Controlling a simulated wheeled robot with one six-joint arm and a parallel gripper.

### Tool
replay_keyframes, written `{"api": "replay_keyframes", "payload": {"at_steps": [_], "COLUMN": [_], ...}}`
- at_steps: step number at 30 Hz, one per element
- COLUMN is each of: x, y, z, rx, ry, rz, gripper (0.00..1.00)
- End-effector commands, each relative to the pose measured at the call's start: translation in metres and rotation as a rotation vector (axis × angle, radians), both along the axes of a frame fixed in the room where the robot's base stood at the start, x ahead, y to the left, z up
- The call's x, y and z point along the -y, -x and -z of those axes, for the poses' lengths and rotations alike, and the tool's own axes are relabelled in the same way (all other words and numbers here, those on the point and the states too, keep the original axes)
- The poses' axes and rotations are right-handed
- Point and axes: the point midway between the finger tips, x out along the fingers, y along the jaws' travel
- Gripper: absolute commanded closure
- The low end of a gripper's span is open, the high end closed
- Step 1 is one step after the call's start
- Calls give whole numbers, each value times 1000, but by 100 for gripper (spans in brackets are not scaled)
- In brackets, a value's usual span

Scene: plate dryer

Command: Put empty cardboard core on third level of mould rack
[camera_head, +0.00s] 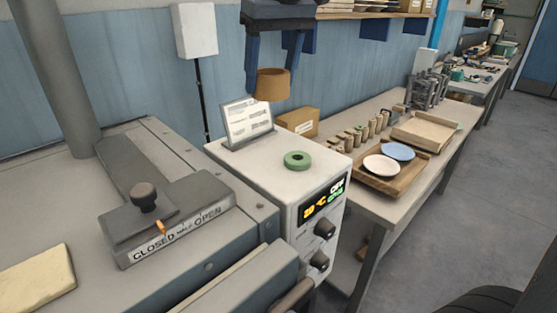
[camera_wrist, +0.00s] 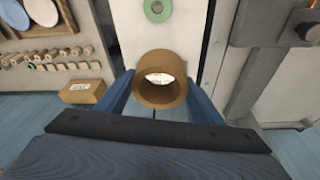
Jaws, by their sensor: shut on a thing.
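A brown cardboard core (camera_head: 271,85), a short hollow tube, hangs in the air between the finger ends of my gripper (camera_head: 275,75). My gripper is shut on it, above the white control box. In the wrist view the core (camera_wrist: 161,80) shows its open end, with a finger on each side, and I can see through it to something white with print. On the table to the right, a rack-like metal stand (camera_head: 428,85) stands at the back. I cannot tell whether it is the mould rack, and its levels are too small to make out.
The control box (camera_head: 290,180) carries a green ring (camera_head: 297,160) and a propped card (camera_head: 247,122). A slider block (camera_head: 165,217) sits on the grey machine at left. The table holds a small carton (camera_head: 299,122), several small cylinders and a tray (camera_head: 362,181) with plates.

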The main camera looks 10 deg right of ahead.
Motion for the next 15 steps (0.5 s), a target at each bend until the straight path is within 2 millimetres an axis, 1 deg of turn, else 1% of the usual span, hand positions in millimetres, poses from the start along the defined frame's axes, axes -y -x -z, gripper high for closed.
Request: {"api": "replay_keyframes", "payload": {"at_steps": [1, 4, 7, 11, 14, 15], "x": [0, 1, 1, 2, 2, 2], "y": [-3, -7, -9, -11, -10, -10], "z": [11, 24, 33, 40, 52, 58], "rx": [0, 0, 0, -1, -4, -4], "ry": [0, 0, 0, 1, 1, 1], "rz": [1, 1, 2, 3, 4, 4], "gripper": [64, 64, 64, 64, 64, 64]}}
